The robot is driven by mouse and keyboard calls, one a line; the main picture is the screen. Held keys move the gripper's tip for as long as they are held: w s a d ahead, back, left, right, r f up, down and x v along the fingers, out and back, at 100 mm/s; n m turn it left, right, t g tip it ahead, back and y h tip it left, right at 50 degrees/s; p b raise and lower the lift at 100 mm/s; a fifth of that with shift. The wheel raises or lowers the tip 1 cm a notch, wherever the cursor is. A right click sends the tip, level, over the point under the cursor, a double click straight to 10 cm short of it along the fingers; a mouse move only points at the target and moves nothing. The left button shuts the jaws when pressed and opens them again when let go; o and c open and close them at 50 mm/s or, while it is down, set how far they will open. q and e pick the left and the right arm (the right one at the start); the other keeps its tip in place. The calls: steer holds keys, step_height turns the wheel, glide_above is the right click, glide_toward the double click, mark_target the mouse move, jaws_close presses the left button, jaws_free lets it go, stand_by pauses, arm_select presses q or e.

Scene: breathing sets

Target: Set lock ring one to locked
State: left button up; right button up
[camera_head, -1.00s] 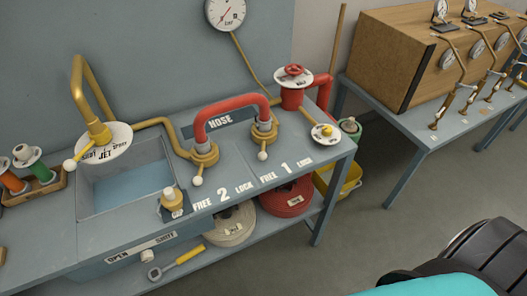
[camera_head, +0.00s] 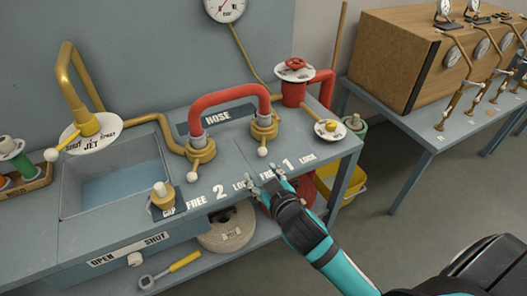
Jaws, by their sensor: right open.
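Lock ring one (camera_head: 264,127) is the brass collar at the right end of the red hose (camera_head: 230,98). Its short lever ends in a white ball knob (camera_head: 262,152) that points toward the front edge, nearer the FREE side of the "1" label than LOCK. My right gripper (camera_head: 266,179) is open and empty at the bench's front edge, just in front of that knob and apart from it. It covers part of the FREE lettering. Lock ring two (camera_head: 200,152) is at the hose's left end, its knob (camera_head: 192,177) also pointing forward. My left gripper is out of view.
A sink (camera_head: 115,175) with a brass jet spout (camera_head: 68,85) is at left. A brass cap (camera_head: 163,195) stands by the sink. A red valve (camera_head: 294,88) and a small yellow-knobbed dial (camera_head: 330,128) are right of ring one. A coiled hose (camera_head: 228,232) lies below.

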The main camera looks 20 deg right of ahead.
steer(key=w+a+r+n+t+y, duration=0.2)
steer(key=w+a+r+n+y, duration=0.1)
steer(key=r, duration=0.3)
steer(key=w+a+r+n+t+y, duration=0.2)
steer(key=a+r+n+y, duration=0.15)
steer(key=r, duration=0.35)
steer(key=w+a+r+n+t+y, duration=0.2)
steer(key=w+a+r+n+y, duration=0.15)
steer(key=r, duration=0.25)
steer(key=s+a+r+n+g+y, duration=0.2)
steer(key=a+r+n+g+y, duration=0.15)
steer(key=n+y, duration=0.3)
steer(key=n+g+h, duration=0.9)
steer(key=g+h, duration=0.5)
steer(key=g, duration=0.1)
glide_toward(263, 149)
steer(key=f, duration=0.3)
steer(key=w+f+p, duration=0.1)
steer(key=f, duration=0.2)
steer(key=a+f, duration=0.1)
steer(key=f, duration=0.3)
steer(key=shift+w+a+p, duration=0.1)
steer(key=shift+w+p, duration=0.05)
steer(key=shift+p, duration=0.25)
